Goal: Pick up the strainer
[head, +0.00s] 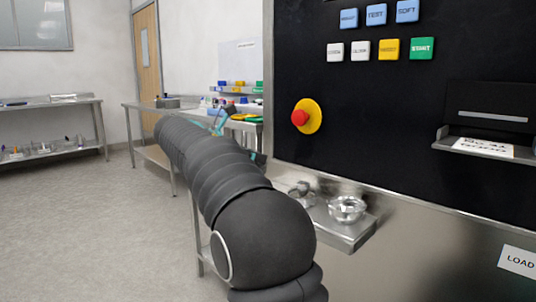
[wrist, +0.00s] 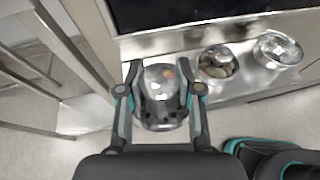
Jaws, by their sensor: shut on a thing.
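The strainer (wrist: 161,98), a shiny rounded metal piece, is between the two fingers of my gripper (wrist: 159,68) in the wrist view. The fingers are shut on it, one on each side. It is in front of the edge of a metal ledge (wrist: 135,45); I cannot tell whether it touches anything below. In the head view my dark arm hides the gripper and the held strainer.
Two metal bowls stand on the ledge: one (wrist: 217,62) with dark contents, and a shiny one (head: 347,208) to its right. A black machine panel (head: 400,120) with buttons and a red emergency stop (head: 300,118) rises behind. Steel tables (head: 50,103) stand farther back; open floor lies left.

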